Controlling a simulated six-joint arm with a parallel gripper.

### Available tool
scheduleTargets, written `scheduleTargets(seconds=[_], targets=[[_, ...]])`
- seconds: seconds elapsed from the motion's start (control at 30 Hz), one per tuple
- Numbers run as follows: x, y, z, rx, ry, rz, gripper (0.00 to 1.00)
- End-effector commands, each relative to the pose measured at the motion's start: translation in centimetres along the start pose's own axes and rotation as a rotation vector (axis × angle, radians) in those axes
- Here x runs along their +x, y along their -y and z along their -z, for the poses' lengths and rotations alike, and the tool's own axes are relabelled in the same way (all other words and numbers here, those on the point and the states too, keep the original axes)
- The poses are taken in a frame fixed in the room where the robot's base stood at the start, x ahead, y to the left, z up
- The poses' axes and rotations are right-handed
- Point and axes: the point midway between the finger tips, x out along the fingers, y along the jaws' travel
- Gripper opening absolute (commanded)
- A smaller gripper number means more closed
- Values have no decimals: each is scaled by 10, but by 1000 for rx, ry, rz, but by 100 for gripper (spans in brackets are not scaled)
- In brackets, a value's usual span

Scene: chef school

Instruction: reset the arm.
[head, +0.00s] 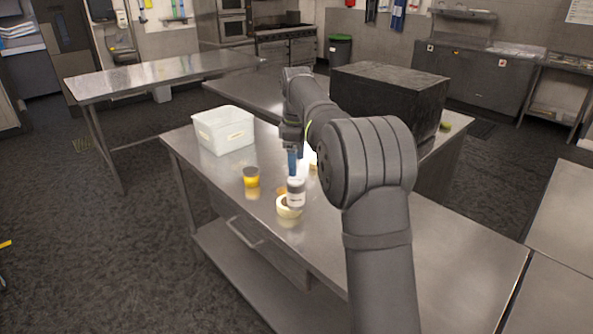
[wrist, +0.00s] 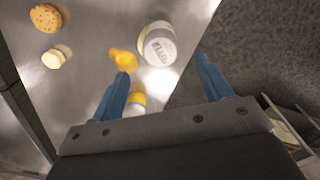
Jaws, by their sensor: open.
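My gripper (head: 292,163) is over the steel worktable (head: 440,250), its blue fingers pointing down. In the wrist view my gripper (wrist: 163,70) is open, with nothing held between its fingers. A white pepper jar (head: 296,193) is just below the fingers in the head view, at a pale round dish (head: 287,211); I cannot tell whether it is inside or behind it. The wrist view shows the jar (wrist: 160,48) beyond the fingertips, apart from them. A yellow cup (head: 251,178) stands to the left of the jar.
A white bin (head: 225,131) stands at the table's left rear. A large black box (head: 390,98) is behind my arm. The wrist view shows a round brown item (wrist: 46,18), a pale piece (wrist: 54,58) and an orange-yellow item (wrist: 124,59) on the tabletop. The table's right front is clear.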

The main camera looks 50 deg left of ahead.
Motion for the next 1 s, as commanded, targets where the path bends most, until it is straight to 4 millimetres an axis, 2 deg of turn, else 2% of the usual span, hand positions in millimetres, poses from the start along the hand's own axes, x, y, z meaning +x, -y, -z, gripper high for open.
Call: scheduleTargets(seconds=[0.37, 0.53, 0.67, 1.0], targets=[[-3, 0, 0, 0, 0, 1, 72], [7, 0, 0, 0, 1, 2, 72], [26, 1, 0, 0, 2, 5, 72], [95, 1, 0, 0, 2, 4, 72]])
